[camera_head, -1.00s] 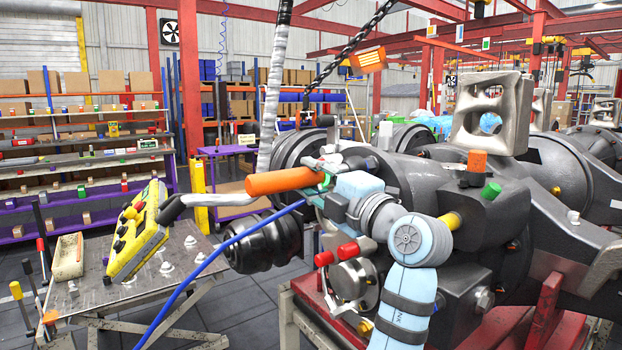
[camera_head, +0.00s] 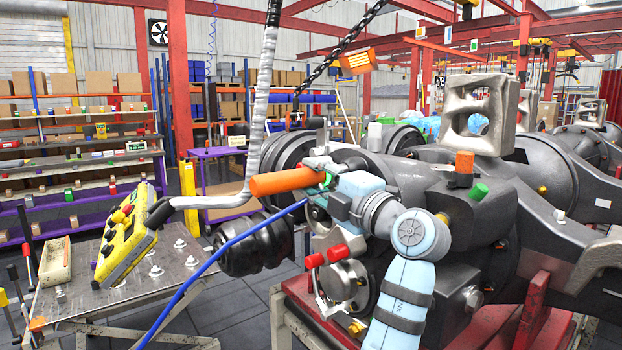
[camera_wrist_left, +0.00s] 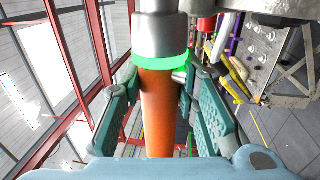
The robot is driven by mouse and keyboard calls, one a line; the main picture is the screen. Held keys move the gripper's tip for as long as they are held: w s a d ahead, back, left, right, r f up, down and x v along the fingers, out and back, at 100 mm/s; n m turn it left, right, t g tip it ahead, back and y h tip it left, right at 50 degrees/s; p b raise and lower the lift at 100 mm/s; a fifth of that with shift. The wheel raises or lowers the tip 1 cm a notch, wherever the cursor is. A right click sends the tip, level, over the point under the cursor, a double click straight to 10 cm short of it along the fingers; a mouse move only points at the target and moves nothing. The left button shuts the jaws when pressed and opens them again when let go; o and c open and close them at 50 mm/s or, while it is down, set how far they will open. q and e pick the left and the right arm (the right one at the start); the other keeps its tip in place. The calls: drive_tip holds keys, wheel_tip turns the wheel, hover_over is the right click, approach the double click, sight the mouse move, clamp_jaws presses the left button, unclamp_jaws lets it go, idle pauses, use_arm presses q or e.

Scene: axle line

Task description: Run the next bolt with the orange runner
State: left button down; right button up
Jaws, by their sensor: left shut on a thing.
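The orange runner (camera_head: 288,181) lies almost level in front of the dark axle housing (camera_head: 465,208). My left gripper (camera_head: 322,182) is shut around its right part. In the left wrist view the teal fingers (camera_wrist_left: 160,112) stand on both sides of the orange barrel (camera_wrist_left: 157,120). A bright green band and a grey metal head sit beyond the barrel there. I cannot make out a bolt at the runner's head. My right gripper is in neither current view.
A silver-wrapped hose (camera_head: 262,100) hangs behind the runner, and a blue hose (camera_head: 228,246) crosses in front. A red stand (camera_head: 320,312) holds the axle.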

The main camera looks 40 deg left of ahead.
sight(293, 184)
use_arm(q)
drive_tip(key=shift+w+d+r, duration=0.1)
drive_tip(key=shift+w+d, duration=0.1)
drive_tip(key=shift+w, duration=0.4)
idle(2.5)
drive_tip(key=shift+s+a+f+b, duration=0.15)
drive_tip(key=shift+s+f+b, duration=0.1)
drive_tip(key=shift+s+b, duration=0.4)
drive_tip(key=s+b, duration=0.1)
drive_tip(key=s+a, duration=0.1)
drive_tip(key=s, duration=0.1)
drive_tip(key=s+b, duration=0.1)
drive_tip(key=shift+s+a+r+b, duration=0.1)
drive_tip(key=shift+s+a+b, duration=0.15)
drive_tip(key=shift+b, duration=0.05)
drive_tip(key=shift+s+r, duration=0.1)
drive_tip(key=shift+s, duration=0.1)
